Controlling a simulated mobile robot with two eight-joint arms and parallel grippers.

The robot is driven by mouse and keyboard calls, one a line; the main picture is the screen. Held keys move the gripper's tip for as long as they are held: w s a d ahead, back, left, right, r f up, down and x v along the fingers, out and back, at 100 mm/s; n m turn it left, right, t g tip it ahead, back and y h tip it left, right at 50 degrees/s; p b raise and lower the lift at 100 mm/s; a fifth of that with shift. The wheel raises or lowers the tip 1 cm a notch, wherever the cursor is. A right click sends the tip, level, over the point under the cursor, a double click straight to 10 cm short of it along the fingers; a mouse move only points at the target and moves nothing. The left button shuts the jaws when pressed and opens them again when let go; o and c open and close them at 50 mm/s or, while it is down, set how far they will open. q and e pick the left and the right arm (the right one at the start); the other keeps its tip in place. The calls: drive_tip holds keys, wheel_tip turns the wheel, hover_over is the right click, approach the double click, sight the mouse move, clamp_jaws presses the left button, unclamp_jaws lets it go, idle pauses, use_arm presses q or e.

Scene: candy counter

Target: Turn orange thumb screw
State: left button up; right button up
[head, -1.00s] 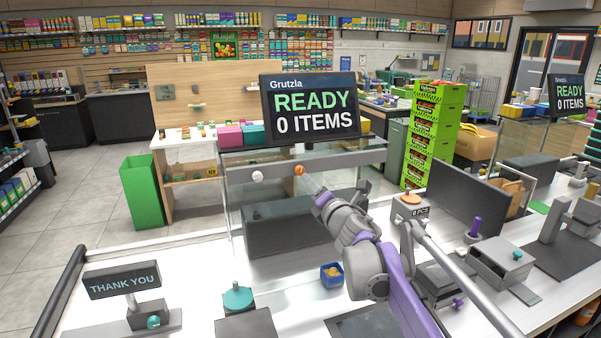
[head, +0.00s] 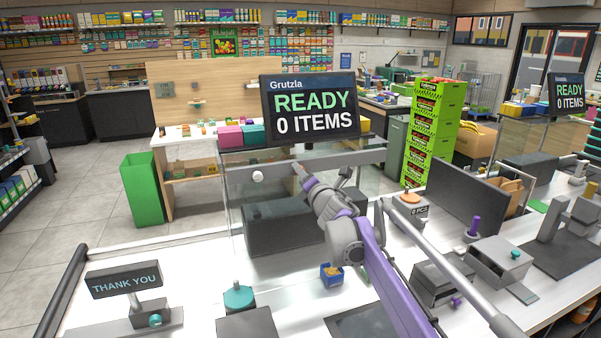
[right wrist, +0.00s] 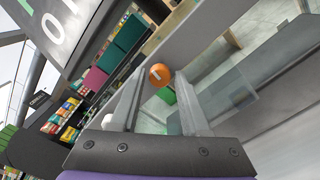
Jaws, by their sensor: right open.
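The orange thumb screw (right wrist: 160,74) is a round knob with a pale slot mark. In the right wrist view it shows between and just beyond the fingertips of my right gripper (right wrist: 157,90). The fingers stand apart with nothing held, and I cannot tell whether they touch the knob. In the head view my right gripper (head: 299,170) reaches the grey rail (head: 340,161) above the glass case and hides the thumb screw. My left gripper is not in view.
A white knob (head: 258,177) sits on the rail to the left. The READY display (head: 312,108) stands close above the rail. A blue bin (head: 331,281), a teal-topped post (head: 238,297) and a THANK YOU sign (head: 122,280) stand on the counter.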

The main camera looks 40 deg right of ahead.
clamp_jaws()
drive_tip(key=m, duration=0.2)
drive_tip(key=shift+m, duration=0.4)
drive_tip(key=shift+b, duration=0.3)
drive_tip(key=shift+m, duration=1.5)
